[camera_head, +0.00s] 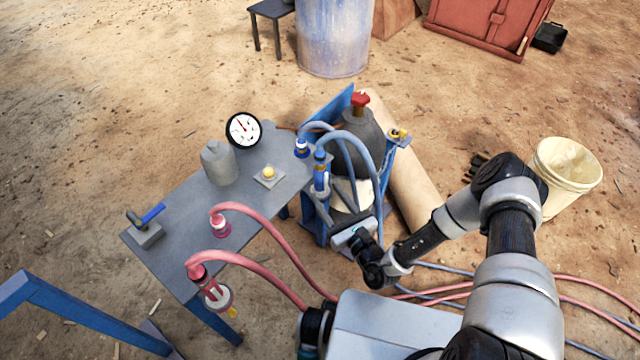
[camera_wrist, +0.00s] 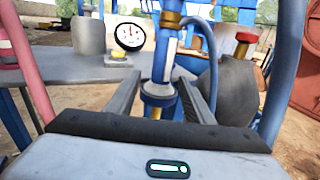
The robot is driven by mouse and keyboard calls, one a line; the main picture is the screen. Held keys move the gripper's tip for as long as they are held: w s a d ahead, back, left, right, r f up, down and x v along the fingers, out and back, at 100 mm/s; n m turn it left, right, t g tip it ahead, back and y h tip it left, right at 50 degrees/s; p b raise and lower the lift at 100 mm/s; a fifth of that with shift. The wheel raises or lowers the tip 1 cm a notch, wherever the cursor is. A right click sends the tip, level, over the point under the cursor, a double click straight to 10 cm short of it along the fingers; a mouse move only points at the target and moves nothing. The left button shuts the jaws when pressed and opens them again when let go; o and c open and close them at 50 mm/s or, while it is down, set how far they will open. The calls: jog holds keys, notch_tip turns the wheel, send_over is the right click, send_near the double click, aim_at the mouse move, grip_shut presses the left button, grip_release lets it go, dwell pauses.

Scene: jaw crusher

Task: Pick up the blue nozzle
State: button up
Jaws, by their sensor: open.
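The blue nozzle (camera_head: 320,172) stands nearly upright at the right end of the grey table, with a blue-grey hose curving from its top. In the wrist view the blue nozzle (camera_wrist: 165,62) is blue and white with brass-coloured rings. My gripper (camera_head: 338,206) is in front of it at the table's right end. In the wrist view my gripper's (camera_wrist: 160,80) two fingers are spread, one on each side of the nozzle's lower part. I cannot tell whether either finger touches it. The nozzle's lowest end is partly hidden by my gripper.
A second blue fitting (camera_head: 302,148) with a hose stands close behind. A dark gas cylinder (camera_head: 362,137) with a red valve is just right.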

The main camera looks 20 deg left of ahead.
jog(key=b+x, duration=0.1)
jog(key=x, duration=0.8)
jog(key=shift+w+b, duration=0.15)
jog(key=shift+b, duration=0.2)
jog(key=shift+r, duration=0.1)
grip_shut()
jog(key=shift+r, duration=0.1)
notch_tip(320, 180, up, 32)
jog(key=p, duration=1.8)
